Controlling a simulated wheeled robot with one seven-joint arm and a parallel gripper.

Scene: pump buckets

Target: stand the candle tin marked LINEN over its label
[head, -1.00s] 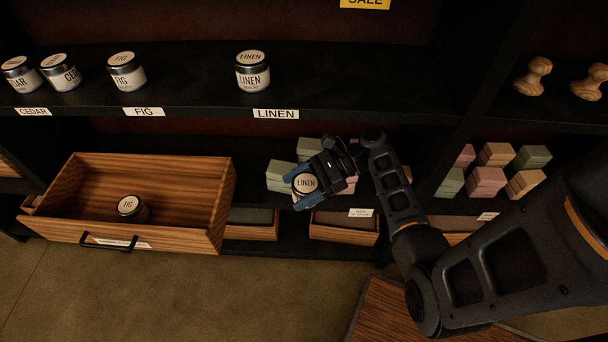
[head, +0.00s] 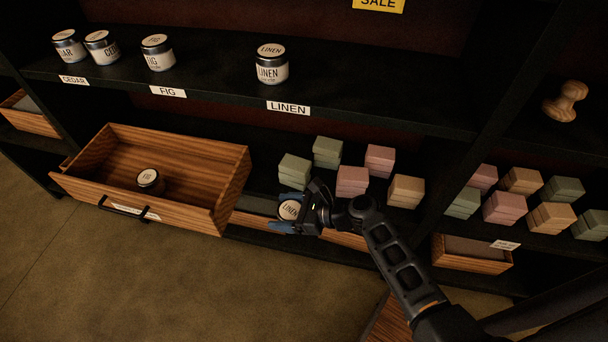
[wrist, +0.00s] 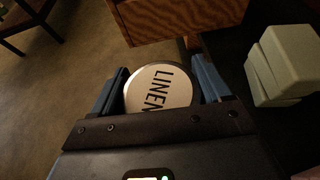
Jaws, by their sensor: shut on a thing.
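My gripper (head: 290,222) is shut on a candle tin marked LINEN (head: 289,210), in front of the lower shelf and right of the open drawer. In the wrist view, the held LINEN tin (wrist: 158,91) sits between the two blue fingers with its lid facing the camera. Another LINEN tin (head: 271,66) stands upright on the upper shelf, behind the white LINEN label (head: 288,108) on that shelf's front edge. The held tin is lower than this shelf.
FIG (head: 158,54) and CEDAR (head: 67,46) tins stand to the left on the upper shelf (head: 350,95). The shelf right of the LINEN tin is clear. An open wooden drawer (head: 185,212) holds a FIG tin (head: 150,181). Soap stacks (head: 353,180) stand behind my gripper.

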